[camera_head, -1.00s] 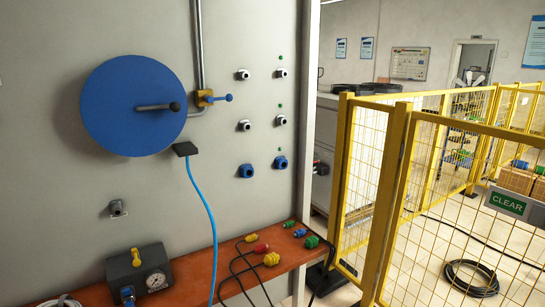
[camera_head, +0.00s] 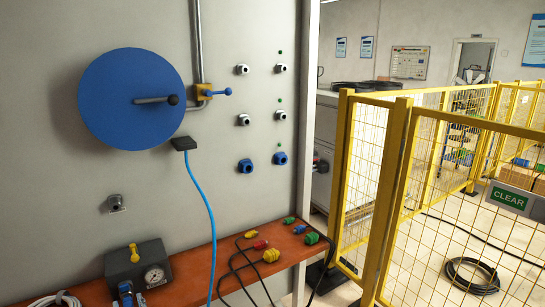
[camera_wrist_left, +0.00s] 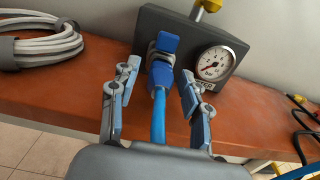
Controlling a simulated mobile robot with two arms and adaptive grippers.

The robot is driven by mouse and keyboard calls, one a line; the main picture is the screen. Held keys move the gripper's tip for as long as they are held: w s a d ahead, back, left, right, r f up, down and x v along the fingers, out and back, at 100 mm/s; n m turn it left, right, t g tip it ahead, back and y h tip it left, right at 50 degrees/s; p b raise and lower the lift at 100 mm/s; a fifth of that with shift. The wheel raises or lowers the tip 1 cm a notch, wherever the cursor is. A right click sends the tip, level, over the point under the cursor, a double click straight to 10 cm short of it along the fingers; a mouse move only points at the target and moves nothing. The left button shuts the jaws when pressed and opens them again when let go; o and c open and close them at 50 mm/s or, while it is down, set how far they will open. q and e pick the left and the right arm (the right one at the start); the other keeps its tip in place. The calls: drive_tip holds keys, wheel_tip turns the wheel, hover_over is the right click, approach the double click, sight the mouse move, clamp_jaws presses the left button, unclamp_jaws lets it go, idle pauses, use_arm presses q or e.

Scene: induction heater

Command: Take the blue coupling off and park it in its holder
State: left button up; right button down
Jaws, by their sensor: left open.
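The blue coupling (camera_wrist_left: 160,72) sits on the front of the dark grey gauge block (camera_wrist_left: 143,31), and its blue hose (camera_wrist_left: 158,120) runs down towards me. The coupling also shows at the bottom left of the head view (camera_head: 125,292), below the block (camera_head: 122,267). My left gripper (camera_wrist_left: 156,77) is open, with one finger on each side of the coupling and hose. Gaps show between the fingers and the coupling in the wrist view. I cannot clearly make out the left gripper in the head view. My right gripper is not in view. I cannot tell which fitting is the coupling's holder.
The block, with a round gauge (camera_head: 154,276) and yellow knob, stands on an orange-brown bench (camera_head: 205,262). A small metal fitting (camera_head: 116,203) is on the wall above. A coiled pale hose (camera_wrist_left: 40,48) lies left of the block. Coloured connectors with black cables (camera_head: 270,256) lie to the right.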

use_arm(q)
drive_tip(key=shift+w, duration=0.1)
idle(0.9)
idle(0.3)
clamp_jaws()
idle(0.4)
drive_tip(key=v, duration=0.6)
idle(1.0)
drive_tip(key=shift+a+r, duration=0.1)
drive_tip(key=shift+r, duration=0.05)
idle(0.3)
